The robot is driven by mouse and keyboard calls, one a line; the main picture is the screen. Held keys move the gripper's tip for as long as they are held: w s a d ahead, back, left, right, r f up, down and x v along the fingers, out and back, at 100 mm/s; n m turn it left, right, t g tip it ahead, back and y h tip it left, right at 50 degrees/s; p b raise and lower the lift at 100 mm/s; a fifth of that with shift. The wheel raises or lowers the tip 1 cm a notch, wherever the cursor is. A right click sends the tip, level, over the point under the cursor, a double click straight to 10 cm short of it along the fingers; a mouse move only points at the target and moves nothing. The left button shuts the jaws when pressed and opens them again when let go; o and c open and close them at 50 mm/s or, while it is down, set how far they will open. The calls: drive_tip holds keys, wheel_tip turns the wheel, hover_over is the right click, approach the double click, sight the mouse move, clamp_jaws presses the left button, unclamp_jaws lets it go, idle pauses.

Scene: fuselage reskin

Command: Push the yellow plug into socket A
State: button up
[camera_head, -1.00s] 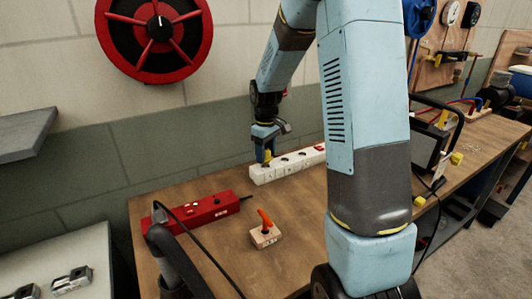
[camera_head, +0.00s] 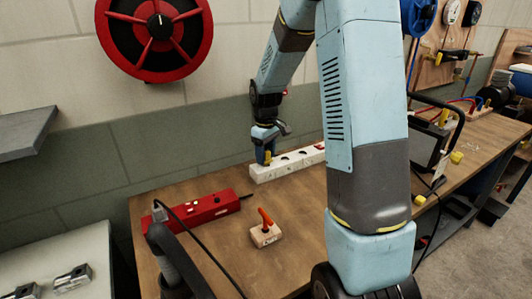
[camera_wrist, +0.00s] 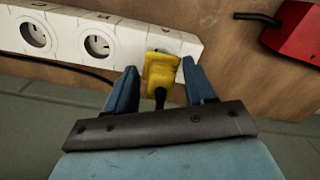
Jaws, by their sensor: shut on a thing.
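The yellow plug (camera_wrist: 160,78) is between the two blue fingers of my gripper (camera_wrist: 160,66), which is shut on it. Its black cord end points toward the wrist. The plug is at the end socket of the white power strip (camera_wrist: 68,38) and covers most of that socket, so I cannot tell how deep it sits. In the head view my gripper (camera_head: 265,159) points down at the left end of the strip (camera_head: 290,166), where a letter that looks like A is marked. Other round sockets along the strip are empty.
A red power strip (camera_head: 206,209) lies in front on the wooden bench (camera_head: 190,250). A small wooden block (camera_head: 264,237) with an orange handle stands nearby. A black cable crosses the front left. The wall is close behind the white strip.

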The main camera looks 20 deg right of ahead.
drive_tip(key=shift+f, duration=1)
drive_tip(key=o, duration=1.2)
drive_tip(key=shift+c, duration=0.2)
drive_tip(key=shift+r, duration=0.1)
drive_tip(key=shift+r, duration=2.45)
drive_tip(key=shift+r, duration=0.1)
drive_tip(key=s+r+m+t, duration=0.2)
drive_tip(key=s+r, duration=0.4)
drive_tip(key=s, duration=0.4)
drive_tip(key=s+a+r+m+t, duration=0.1)
drive_tip(key=s+r+m, duration=0.1)
drive_tip(key=s+r, duration=0.4)
drive_tip(key=s+r+m+t, duration=0.2)
drive_tip(key=s+r, duration=0.4)
drive_tip(key=s, duration=0.7)
drive_tip(key=shift+s+a+r+m+t, duration=0.2)
drive_tip(key=shift+s+m+t, duration=0.1)
drive_tip(key=shift+s+m, duration=0.15)
